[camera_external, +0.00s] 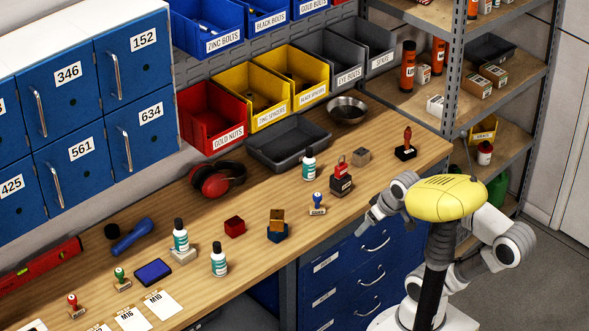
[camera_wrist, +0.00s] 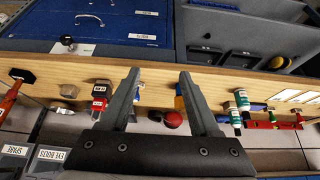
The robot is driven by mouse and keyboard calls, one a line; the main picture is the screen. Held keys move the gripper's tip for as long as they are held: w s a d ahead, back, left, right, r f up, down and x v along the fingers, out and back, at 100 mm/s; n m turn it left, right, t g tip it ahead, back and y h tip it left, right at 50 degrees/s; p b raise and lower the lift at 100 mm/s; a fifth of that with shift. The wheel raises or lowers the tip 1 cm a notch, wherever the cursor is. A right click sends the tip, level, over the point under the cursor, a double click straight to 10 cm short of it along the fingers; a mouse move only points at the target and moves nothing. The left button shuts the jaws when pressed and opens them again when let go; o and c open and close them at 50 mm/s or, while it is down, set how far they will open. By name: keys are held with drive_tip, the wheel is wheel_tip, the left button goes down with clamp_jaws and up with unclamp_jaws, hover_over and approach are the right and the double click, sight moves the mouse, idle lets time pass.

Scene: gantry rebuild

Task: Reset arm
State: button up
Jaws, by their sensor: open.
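My gripper (camera_external: 368,224) is beside the front edge of the wooden workbench (camera_external: 345,212), near the top of the blue drawers, in the external view. My arm is bent, with a yellow cover at the top. In the wrist view the two dark fingers of my gripper (camera_wrist: 158,73) are spread wide apart. Nothing is held between them. The bench strip and a red rounded object (camera_wrist: 173,119) show beyond the gap between the fingers.
Blue drawers (camera_external: 350,275) stand below the bench by my arm. A dark stamp (camera_external: 405,150), red padlock (camera_external: 341,172), small blue-topped stamp (camera_external: 318,204) and white bottle (camera_external: 309,166) stand on the bench nearby. Metal shelves (camera_external: 500,100) rise behind at right. Open floor lies right.

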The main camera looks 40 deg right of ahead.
wheel_tip(320, 180, up, 8)
drive_tip(key=p, duration=0.8)
drive_tip(key=shift+r, duration=0.25)
